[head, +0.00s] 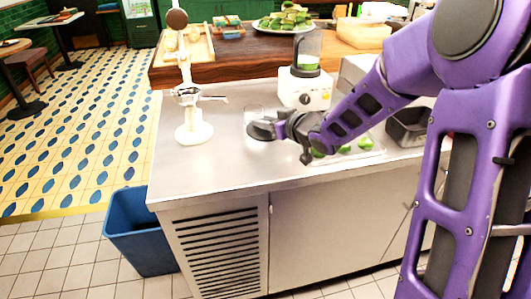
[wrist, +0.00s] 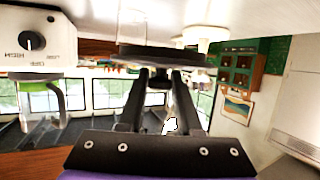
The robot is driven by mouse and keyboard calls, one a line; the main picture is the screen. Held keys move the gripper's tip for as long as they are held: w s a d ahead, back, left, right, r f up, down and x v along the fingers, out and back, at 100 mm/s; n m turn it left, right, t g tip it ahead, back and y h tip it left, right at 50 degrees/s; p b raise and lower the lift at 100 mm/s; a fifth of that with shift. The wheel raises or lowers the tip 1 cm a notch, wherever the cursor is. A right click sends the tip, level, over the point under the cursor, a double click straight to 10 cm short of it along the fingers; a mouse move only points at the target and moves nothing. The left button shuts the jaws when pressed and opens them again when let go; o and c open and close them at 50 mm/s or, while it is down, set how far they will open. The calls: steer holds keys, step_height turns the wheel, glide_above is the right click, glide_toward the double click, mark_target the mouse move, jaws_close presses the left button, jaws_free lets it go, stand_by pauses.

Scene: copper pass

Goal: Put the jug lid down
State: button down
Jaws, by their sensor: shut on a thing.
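The jug lid (head: 262,130) is a dark round disc, low over the steel counter (head: 225,160) in the head view. It also shows in the wrist view (wrist: 165,55) as a wide dark disc at the fingertips. My gripper (head: 283,128) is shut on it; its two dark fingers (wrist: 163,78) reach the lid in the wrist view. I cannot tell whether the lid touches the counter. The blender (head: 304,88) stands behind the gripper, with its clear jug (head: 307,48) open at the top and something green inside.
A white citrus press (head: 192,130) stands left of the lid. A clear glass (head: 253,113) is just behind the lid. Several limes (head: 365,144) lie right of my gripper, partly hidden by my arm. The counter's front left is clear. A blue bin (head: 140,230) stands on the floor.

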mark_target(266, 155)
step_height(266, 155, down, 8)
steer(key=shift+r+b, duration=0.1)
steer(key=shift+b, duration=0.75)
steer(key=shift+f, duration=0.2)
steer(key=c, duration=0.6)
jaws_free()
steer(key=shift+r, duration=0.25)
steer(key=p+v, duration=0.2)
steer(key=v, duration=1)
steer(key=shift+f, duration=0.15)
